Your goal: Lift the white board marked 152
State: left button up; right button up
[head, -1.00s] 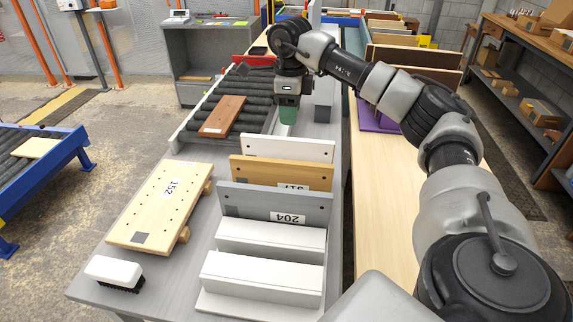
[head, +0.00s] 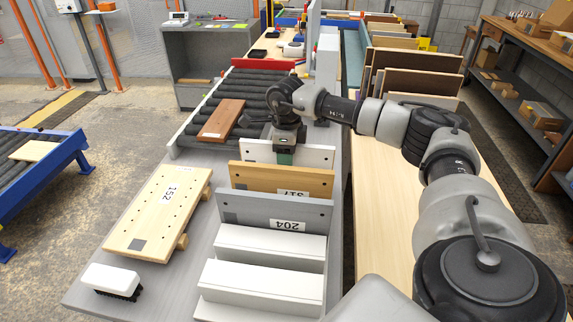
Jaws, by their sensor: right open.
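The board marked 152 (head: 160,209) is light wood, not white, with rows of small holes and a grey square. It lies flat on wooden supports at the left of the grey table. A white board (head: 316,156) stands upright in the rack, behind a tan board marked 317 (head: 255,178) and a grey board marked 204 (head: 252,207); no number shows on it. My right gripper (head: 285,157) is at the white board's upper edge, in front of part of it. It is open; its fingertips are hard to see, so I cannot tell whether it touches. My left gripper is out of view.
A white-topped brush (head: 112,278) lies at the table's front left. A red-brown board (head: 221,119) lies on the roller conveyor (head: 250,92) behind. More boards (head: 415,80) stand at the back right.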

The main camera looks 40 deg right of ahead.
jog(key=shift+f, duration=0.25)
grip_shut()
jog(key=shift+r, duration=0.1)
